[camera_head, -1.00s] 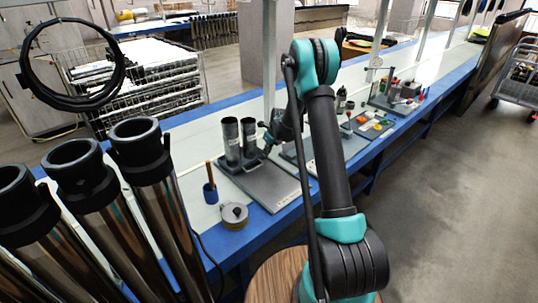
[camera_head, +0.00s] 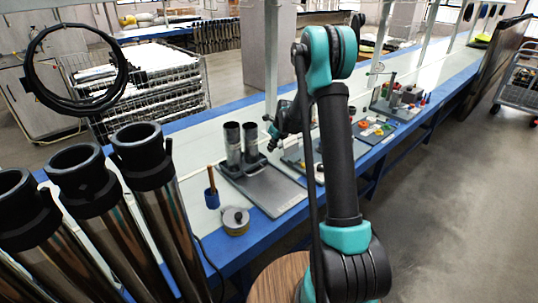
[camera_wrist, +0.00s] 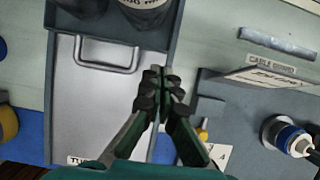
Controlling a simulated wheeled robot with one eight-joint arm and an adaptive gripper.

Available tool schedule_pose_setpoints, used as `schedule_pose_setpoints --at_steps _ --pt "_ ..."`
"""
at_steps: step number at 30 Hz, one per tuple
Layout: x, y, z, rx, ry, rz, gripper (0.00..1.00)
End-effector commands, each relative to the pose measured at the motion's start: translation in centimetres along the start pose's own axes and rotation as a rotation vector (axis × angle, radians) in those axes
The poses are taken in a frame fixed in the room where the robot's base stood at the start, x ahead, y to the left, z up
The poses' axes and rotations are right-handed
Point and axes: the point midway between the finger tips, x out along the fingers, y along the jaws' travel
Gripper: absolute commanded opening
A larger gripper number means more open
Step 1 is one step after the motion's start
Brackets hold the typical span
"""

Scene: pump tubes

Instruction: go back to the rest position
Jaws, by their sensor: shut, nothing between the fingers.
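My gripper (camera_wrist: 160,88) is shut and empty in the wrist view. Its fingertips meet above the right edge of the grey tube tray (camera_wrist: 85,125), whose metal handle (camera_wrist: 105,55) shows to the left. In the head view my gripper (camera_head: 272,135) hangs above the bench just right of two upright grey tubes (camera_head: 241,145) standing at the back of the tray (camera_head: 272,192). My arm rises in the middle of the head view and hides part of the bench behind it.
A blue-edged bench (camera_head: 235,248) runs away to the right. On it are a brown-handled tool in a blue cup (camera_head: 212,199), a round grey-and-yellow part (camera_head: 236,220) and fixtures with small coloured parts (camera_head: 377,129). Large dark tubes (camera_head: 150,160) stand at left. The right-hand floor is open.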

Motion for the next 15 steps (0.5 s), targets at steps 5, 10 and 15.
schedule_pose_setpoints --at_steps 5,10,15 --pt "-2.9 -0.1 -0.1 0.001 0.000 0.000 0.00" --pt "-4.3 -0.1 -0.1 -0.001 0.000 0.000 0.00" --pt "-6.1 0.6 -1.1 -0.096 0.003 -0.008 0.00"
